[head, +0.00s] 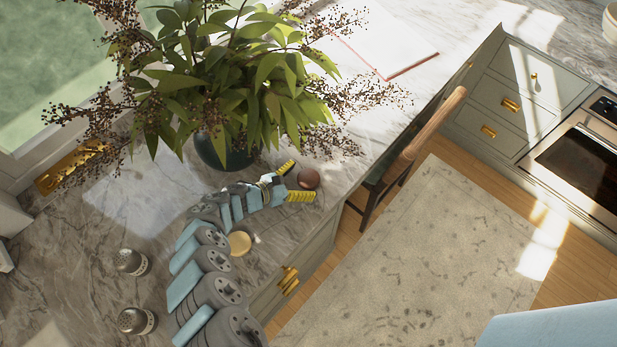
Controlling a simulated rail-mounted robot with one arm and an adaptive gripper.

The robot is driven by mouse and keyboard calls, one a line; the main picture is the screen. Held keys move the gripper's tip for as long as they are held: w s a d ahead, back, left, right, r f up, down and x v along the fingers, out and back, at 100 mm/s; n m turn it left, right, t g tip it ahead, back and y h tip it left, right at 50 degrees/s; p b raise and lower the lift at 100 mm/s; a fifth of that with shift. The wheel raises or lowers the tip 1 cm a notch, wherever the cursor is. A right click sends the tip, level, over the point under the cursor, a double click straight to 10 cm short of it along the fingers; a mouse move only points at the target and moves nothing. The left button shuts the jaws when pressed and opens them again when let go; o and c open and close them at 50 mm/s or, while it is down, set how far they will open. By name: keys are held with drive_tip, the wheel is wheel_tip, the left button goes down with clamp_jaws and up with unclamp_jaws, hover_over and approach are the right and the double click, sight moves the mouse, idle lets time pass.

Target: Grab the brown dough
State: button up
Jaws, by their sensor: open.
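Nothing shows as held.
A dark vase (222,152) with a large leafy plant (235,75) stands close behind my gripper. A pale yellow round thing (240,242) lies beside my arm. Two shakers (130,262) stand at the left. A wooden chair (415,137) is tucked against the counter at the right.

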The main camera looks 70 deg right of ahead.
drive_tip(key=x, duration=0.2)
drive_tip(key=shift+s+d+f, duration=0.15)
drive_tip(key=shift+d, duration=0.05)
drive_tip(key=c, duration=0.7)
